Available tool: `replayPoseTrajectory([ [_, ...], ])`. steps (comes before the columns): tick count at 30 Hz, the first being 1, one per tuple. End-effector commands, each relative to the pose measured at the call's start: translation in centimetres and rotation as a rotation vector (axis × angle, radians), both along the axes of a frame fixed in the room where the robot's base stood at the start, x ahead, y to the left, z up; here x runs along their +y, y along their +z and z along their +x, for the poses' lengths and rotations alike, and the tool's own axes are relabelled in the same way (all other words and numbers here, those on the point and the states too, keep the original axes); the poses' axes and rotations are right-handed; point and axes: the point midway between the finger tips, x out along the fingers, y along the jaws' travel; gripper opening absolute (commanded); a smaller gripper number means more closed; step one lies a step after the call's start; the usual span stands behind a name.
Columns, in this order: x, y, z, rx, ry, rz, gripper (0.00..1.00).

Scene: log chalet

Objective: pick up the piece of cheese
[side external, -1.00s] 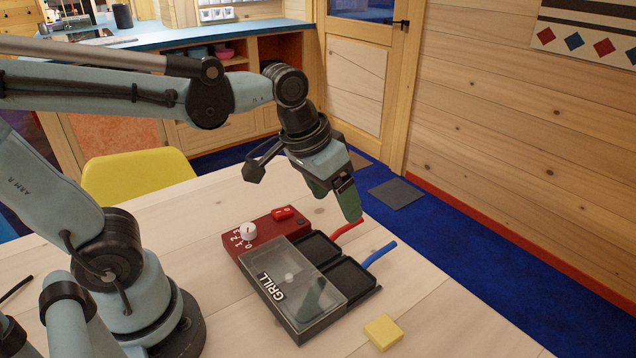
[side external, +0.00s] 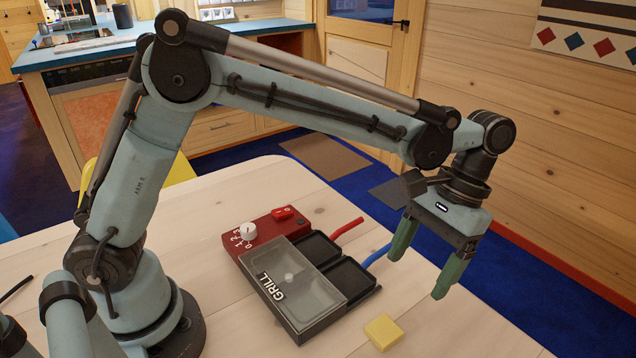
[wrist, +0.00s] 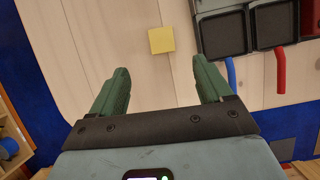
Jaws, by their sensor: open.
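The piece of cheese (side external: 383,332) is a small flat yellow square lying on the pale wooden table, near the front end of the grill. In the wrist view the cheese (wrist: 161,40) lies ahead of my fingertips, roughly between their lines and apart from them. My gripper (side external: 418,272) hangs above the table's right side, behind and to the right of the cheese in the side view. Its two green fingers point down, spread apart with nothing between them. It also shows in the wrist view (wrist: 160,75).
The red and black grill (side external: 312,310) with a clear lid stands left of the cheese. Two small black pans with a red handle (side external: 347,228) and a blue handle (side external: 378,254) sit at its side, handles jutting out. Bare table (side external: 440,325) surrounds the cheese.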

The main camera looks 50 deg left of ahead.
Motion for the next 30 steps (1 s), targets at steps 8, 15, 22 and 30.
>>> replayPoseTrajectory([
  [8, 0.1, -3.5, -1.4, 0.000, 0.001, 0.000, 0.79],
  [15, 0.1, -5.8, -2.4, -0.001, 0.001, 0.000, 0.79],
  [22, 0.2, -7.3, -2.8, -0.001, 0.000, 0.000, 0.79],
  [30, 0.3, -10.5, -3.8, -0.002, -0.001, -0.001, 0.79],
])
